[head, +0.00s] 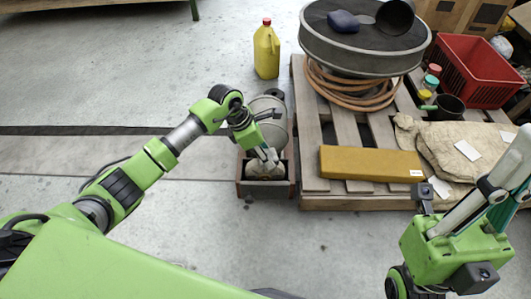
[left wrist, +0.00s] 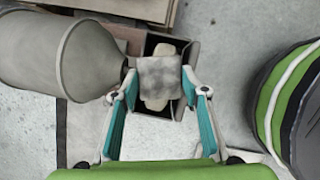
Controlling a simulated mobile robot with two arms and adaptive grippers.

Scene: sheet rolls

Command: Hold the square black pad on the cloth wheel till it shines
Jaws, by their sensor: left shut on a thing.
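My left gripper (head: 262,157) reaches down over the polishing machine. In the left wrist view its fingers (left wrist: 158,78) are shut on a square pad (left wrist: 159,77), which looks mottled grey, not black. Behind the pad is the cream cloth wheel (left wrist: 154,104), sitting in a dark open box (left wrist: 190,56). The pad hides the wheel's middle, and I cannot tell whether the two touch. In the head view the wheel (head: 265,170) shows below the fingers, and the pad is hard to make out. My right gripper (head: 508,178) is at the right edge, its fingertips cut off or unclear.
The machine's grey motor (head: 270,118) stands behind the wheel. To the right, a pallet (head: 312,130) carries a round drum, coiled hose, yellow bar (head: 370,163), sacks and red crate (head: 476,68). A yellow jug (head: 266,52) stands behind. Floor in front is clear.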

